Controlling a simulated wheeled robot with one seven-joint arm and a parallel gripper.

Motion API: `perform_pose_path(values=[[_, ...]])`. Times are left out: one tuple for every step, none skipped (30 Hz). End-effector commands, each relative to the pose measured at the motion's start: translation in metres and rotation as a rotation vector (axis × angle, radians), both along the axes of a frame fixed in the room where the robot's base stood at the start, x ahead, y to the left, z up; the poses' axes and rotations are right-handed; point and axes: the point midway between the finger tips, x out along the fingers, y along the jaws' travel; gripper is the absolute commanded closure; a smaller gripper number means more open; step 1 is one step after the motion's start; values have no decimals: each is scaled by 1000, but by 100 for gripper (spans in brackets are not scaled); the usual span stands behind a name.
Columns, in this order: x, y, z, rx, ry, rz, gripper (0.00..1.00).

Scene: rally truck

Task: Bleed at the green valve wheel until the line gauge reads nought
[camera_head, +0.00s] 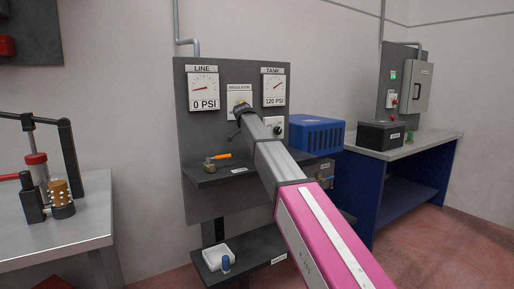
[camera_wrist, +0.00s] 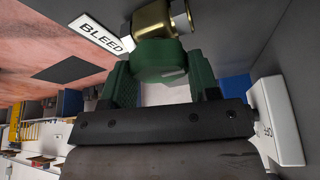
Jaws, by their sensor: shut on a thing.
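The green valve wheel (camera_wrist: 158,62) sits on a brass valve body (camera_wrist: 160,20) in the wrist view, beside a white BLEED label (camera_wrist: 100,33). My gripper (camera_wrist: 160,75) is shut on the wheel, with a finger on each side of it. In the head view my arm crosses in front of the board and hides the wheel; I cannot make out the fingers there. The line gauge (camera_head: 203,91) reads 0 PSI. The tank gauge (camera_head: 273,88) reads 120 PSI.
A brass valve with an orange handle (camera_head: 217,158) stands on the board's shelf (camera_head: 205,176). A blue box (camera_head: 315,133) is right of the board, and a dark box (camera_head: 381,135) is on the far bench. A metal bench (camera_head: 85,236) is at left.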

Motion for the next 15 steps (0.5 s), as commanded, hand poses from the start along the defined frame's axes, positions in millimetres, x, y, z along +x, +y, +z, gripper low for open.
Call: perform_pose_path(values=[[1,0,1,1,-2,-6,68],[1,0,1,1,-2,-9,68],[1,0,1,1,-2,-11,68],[1,1,1,1,-2,-13,68],[1,0,1,1,-2,-14,68],[1,0,1,1,-3,-15,68],[1,0,1,1,-3,-15,68],[1,0,1,1,-3,-15,68],[1,0,1,1,-3,-15,68],[1,0,1,1,-3,-15,68],[1,0,1,1,-3,-15,68],[1,0,1,1,-3,-15,68],[1,0,1,1,-3,-15,68],[1,0,1,1,-3,-15,68],[1,0,1,1,-3,-15,35]])
